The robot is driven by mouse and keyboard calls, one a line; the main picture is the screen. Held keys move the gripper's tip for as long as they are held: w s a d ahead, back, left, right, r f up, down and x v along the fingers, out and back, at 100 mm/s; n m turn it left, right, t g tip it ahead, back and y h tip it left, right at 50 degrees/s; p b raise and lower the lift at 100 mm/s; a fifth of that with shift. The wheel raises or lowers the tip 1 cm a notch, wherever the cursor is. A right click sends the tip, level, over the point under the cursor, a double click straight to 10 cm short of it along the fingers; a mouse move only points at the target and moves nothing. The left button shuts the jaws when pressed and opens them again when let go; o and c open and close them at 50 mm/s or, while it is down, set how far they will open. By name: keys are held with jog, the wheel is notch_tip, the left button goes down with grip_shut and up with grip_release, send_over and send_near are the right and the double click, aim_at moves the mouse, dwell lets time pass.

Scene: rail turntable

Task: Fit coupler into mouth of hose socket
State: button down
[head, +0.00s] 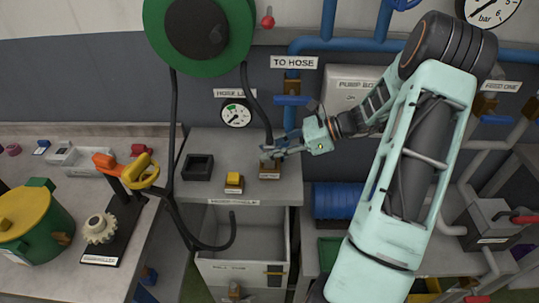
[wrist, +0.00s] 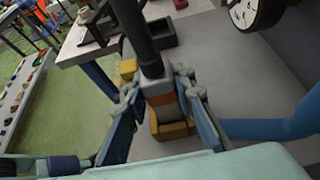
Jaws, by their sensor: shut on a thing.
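The coupler (wrist: 155,88) is a grey piece with an orange band on the end of a black hose (wrist: 140,35). My gripper (wrist: 162,98) is shut on it, one blue finger on each side. The hose socket (wrist: 174,130) is a brass-coloured block directly under the coupler. The coupler's lower end is at the socket's mouth, nearly upright; how deep it sits is hidden. In the head view my gripper (head: 274,150) is just above the socket (head: 270,172) on the grey counter, and its fingers mostly hide the coupler.
A yellow block (head: 234,182) and a dark open box (head: 198,167) stand left of the socket. The black hose (head: 252,100) hangs from the green reel (head: 150,40). A gauge (head: 236,113) and a blue valve handle (head: 291,100) are on the wall behind. An open drawer (head: 240,268) lies below.

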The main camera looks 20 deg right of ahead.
jog(key=shift+f, duration=1.15)
jog(key=shift+f, duration=0.15)
jog(key=c, duration=1.6)
grip_release()
jog(key=shift+d+r, duration=0.2)
jog(key=shift+r, duration=0.05)
jog(key=b+v, duration=0.1)
jog(key=v, duration=1)
jog(key=shift+s+d+r, duration=0.1)
jog(key=shift+s+d, duration=0.15)
jog(key=shift+d, duration=0.05)
